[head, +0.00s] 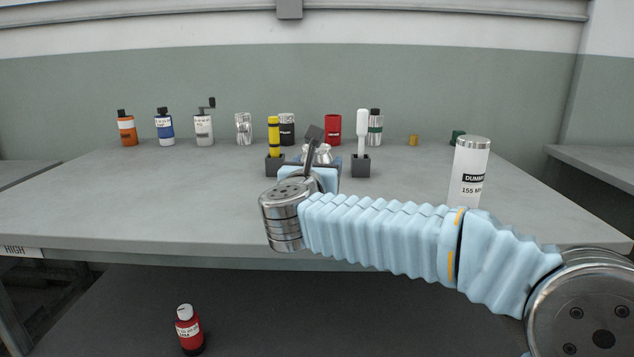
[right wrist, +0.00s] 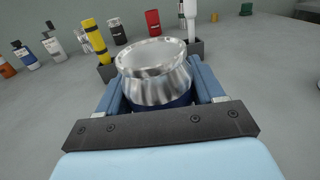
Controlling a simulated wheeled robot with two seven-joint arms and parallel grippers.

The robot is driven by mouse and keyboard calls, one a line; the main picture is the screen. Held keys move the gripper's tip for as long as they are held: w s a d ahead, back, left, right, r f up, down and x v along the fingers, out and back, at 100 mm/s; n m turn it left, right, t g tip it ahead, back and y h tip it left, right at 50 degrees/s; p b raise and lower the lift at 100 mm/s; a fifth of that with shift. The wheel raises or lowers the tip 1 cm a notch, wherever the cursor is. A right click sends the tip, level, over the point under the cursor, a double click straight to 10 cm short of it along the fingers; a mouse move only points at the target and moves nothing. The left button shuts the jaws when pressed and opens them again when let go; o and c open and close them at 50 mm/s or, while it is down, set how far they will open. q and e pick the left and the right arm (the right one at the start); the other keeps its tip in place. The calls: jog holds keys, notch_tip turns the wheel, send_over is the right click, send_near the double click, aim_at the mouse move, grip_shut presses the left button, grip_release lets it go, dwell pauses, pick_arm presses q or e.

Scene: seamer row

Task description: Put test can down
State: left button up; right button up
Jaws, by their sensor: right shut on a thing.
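My right gripper (right wrist: 155,95) is shut around a shiny metal can, the test can (right wrist: 153,75), with one blue finger on each side of it. The can looks upright, with a wide round rim and a narrower neck; its lower part is hidden by the gripper. In the head view the test can (head: 323,153) shows only in part behind my right wrist, over the middle of the grey worktable (head: 140,205). I cannot tell whether its base touches the table. My left gripper is in neither view.
A yellow tool (head: 273,135) and a white-handled tool (head: 362,130) stand in dark holders either side of the can. Several bottles and cans line the back, including a red can (head: 333,129). A white DUMMY can (head: 468,175) stands at right. The table's left front is clear.

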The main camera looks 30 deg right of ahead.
jog(key=shift+w+d+f, duration=0.1)
jog(key=shift+w+f, duration=0.05)
jog(key=shift+f, duration=0.75)
jog(key=shift+w+f, duration=0.1)
jog(key=shift+f, duration=0.8)
jog(key=shift+f+b, duration=0.15)
jog(key=shift+b, duration=0.15)
jog(key=o, duration=1.2)
jog(key=shift+o, duration=0.2)
jog(key=shift+r+p, duration=0.25)
jog(key=shift+p, duration=0.05)
jog(key=b+v, duration=0.2)
jog(key=v, duration=1)
jog(key=shift+f, duration=0.15)
